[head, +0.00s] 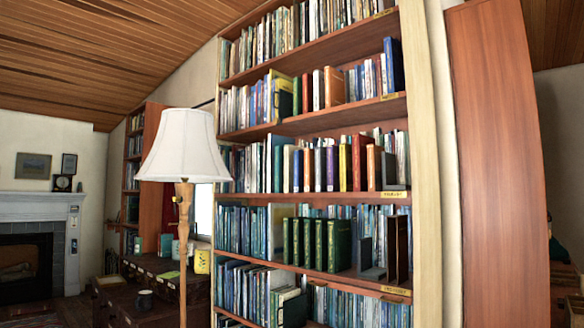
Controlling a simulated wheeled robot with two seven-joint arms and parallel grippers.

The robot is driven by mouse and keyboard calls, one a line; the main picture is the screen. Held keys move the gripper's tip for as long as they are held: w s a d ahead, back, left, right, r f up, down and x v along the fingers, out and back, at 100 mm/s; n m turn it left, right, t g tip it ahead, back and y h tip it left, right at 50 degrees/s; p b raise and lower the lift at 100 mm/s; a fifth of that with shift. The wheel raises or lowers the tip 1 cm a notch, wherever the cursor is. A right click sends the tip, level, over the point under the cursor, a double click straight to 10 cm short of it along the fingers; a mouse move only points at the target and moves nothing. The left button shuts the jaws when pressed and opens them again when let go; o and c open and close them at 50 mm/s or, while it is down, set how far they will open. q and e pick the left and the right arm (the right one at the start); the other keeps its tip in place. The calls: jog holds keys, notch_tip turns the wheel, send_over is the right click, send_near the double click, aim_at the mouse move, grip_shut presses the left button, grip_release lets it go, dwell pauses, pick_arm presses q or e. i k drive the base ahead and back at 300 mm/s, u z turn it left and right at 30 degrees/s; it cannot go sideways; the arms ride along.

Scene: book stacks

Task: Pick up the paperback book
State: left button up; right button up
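Many books fill the tall wooden bookshelf (330,275) in the middle of the head view. A mixed-colour row (325,168) stands upright on the middle shelf. Several dark green books (318,243) stand on the shelf below. A blue book (393,65) stands at the right end of an upper shelf. I cannot tell which book is the paperback. Neither of my grippers shows in this view.
A floor lamp with a white shade (186,145) stands in front of the shelf's left side. A fireplace (40,245) is at far left. A wooden panel (500,170) stands at the right.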

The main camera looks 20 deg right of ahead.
aim_at(346, 150)
jog(key=u, duration=0.55)
jog(key=i, duration=1.65)
jog(key=z, duration=0.45)
jog(key=i, duration=1.25)
jog(key=z, duration=1.1)
